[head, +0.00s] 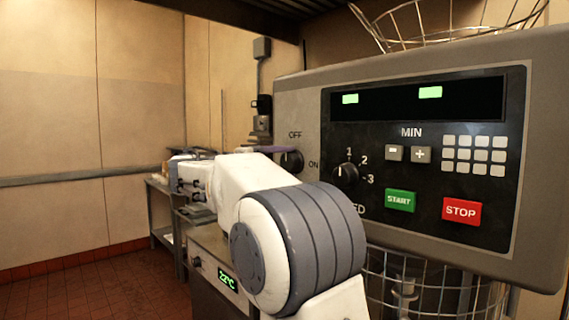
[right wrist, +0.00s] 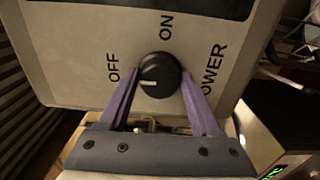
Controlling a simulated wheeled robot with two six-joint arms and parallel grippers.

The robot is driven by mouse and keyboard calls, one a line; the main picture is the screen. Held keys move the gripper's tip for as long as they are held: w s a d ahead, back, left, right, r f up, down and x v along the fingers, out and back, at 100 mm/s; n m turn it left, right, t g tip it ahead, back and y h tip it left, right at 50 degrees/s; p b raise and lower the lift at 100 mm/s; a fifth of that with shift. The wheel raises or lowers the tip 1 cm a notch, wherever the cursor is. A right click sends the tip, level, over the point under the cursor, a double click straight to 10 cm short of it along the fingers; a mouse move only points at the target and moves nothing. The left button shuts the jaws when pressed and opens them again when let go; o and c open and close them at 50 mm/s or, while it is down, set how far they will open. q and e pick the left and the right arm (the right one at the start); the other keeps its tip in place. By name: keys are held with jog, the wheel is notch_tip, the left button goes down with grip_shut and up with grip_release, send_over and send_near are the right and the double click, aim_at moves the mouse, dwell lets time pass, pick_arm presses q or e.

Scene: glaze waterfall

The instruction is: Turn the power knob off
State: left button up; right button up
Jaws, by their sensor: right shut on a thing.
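The power knob (head: 293,162) is black and round, on the left part of the grey control panel (head: 295,105). In the right wrist view the knob (right wrist: 160,68) sits between the two purple fingers of my right gripper (right wrist: 161,77), which is shut on it. The knob's white mark points left, towards the OFF label (right wrist: 113,75); the ON label (right wrist: 166,27) is above. In the head view the right gripper (head: 286,155) is partly hidden behind my own white and grey arm. My left gripper is not in view.
To the right on the panel are a speed dial (head: 345,173), a green START button (head: 400,201) and a red STOP button (head: 461,211). Two green lights show on the display (head: 390,97). Wire baskets (head: 445,285) show above and below. The tiled floor (head: 90,290) at left is open.

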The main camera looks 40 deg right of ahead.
dwell(0.3)
jog(key=o, duration=1.4)
jog(key=shift+c, duration=0.2)
jog(key=a+b, duration=0.2)
jog(key=a, duration=0.8)
jog(key=shift+s+a, duration=0.15)
jog(key=shift+s, duration=0.25)
